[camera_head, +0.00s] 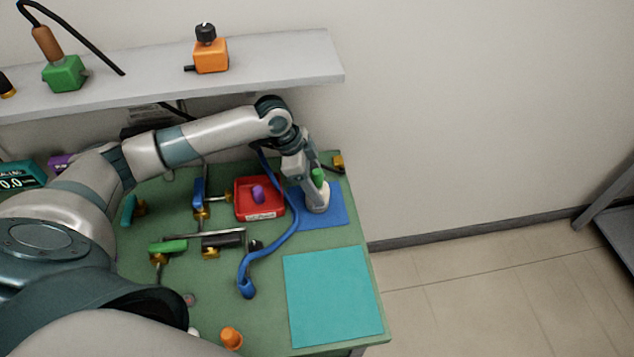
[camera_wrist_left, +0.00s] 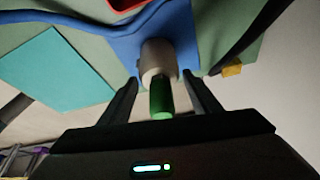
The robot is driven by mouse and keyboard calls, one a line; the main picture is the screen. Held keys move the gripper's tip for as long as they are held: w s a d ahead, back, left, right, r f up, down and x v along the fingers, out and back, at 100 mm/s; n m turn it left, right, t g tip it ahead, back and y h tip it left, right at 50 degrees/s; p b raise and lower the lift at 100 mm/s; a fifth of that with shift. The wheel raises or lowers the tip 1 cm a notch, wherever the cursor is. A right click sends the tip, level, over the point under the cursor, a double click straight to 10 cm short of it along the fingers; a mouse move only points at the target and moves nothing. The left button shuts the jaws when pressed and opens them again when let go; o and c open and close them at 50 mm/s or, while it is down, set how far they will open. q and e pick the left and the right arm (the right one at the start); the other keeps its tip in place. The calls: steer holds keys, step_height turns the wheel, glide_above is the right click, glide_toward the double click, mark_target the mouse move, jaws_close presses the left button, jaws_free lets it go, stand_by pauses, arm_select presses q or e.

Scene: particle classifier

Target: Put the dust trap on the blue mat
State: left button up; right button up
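What looks like the dust trap, a short white cylinder (camera_head: 316,202) with a green top, stands upright on the blue mat (camera_head: 335,216) at the table's back right. It also shows in the left wrist view (camera_wrist_left: 158,60), with the blue mat (camera_wrist_left: 121,51) under its white end. My left gripper (camera_wrist_left: 160,80) is around it, one finger on each side. The fingers are apart and gaps show between them and the trap. In the head view my left gripper (camera_head: 308,185) partly covers the trap. My right gripper is not in view.
A red tray (camera_head: 241,208) holding a purple piece stands left of the mat. A blue hose (camera_head: 270,252) runs beside it. A teal mat (camera_head: 333,298) lies bare in front. Several clamps and pipe parts fill the left. A shelf (camera_head: 270,62) hangs behind.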

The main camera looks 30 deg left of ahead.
arm_select(q)
steer(key=shift+o, duration=0.6)
steer(key=shift+r, duration=0.1)
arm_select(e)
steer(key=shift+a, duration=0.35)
arm_select(q)
steer(key=shift+s+a+r+b, duration=0.1)
steer(key=shift+r+b, duration=0.15)
steer(key=shift+b, duration=0.15)
steer(key=shift+s+a+r, duration=0.1)
steer(key=shift+a+r, duration=0.15)
steer(key=s+a+b, duration=0.1)
steer(key=a, duration=0.2)
steer(key=s+a+b, duration=0.1)
steer(key=s+a, duration=0.1)
steer(key=a, duration=0.1)
steer(key=s+a+b, duration=0.1)
steer(key=a, duration=0.2)
steer(key=shift+s, duration=0.2)
steer(key=shift+s+a+r+b, duration=0.1)
steer(key=shift+s+a+b, duration=0.3)
steer(key=shift+a, duration=0.3)
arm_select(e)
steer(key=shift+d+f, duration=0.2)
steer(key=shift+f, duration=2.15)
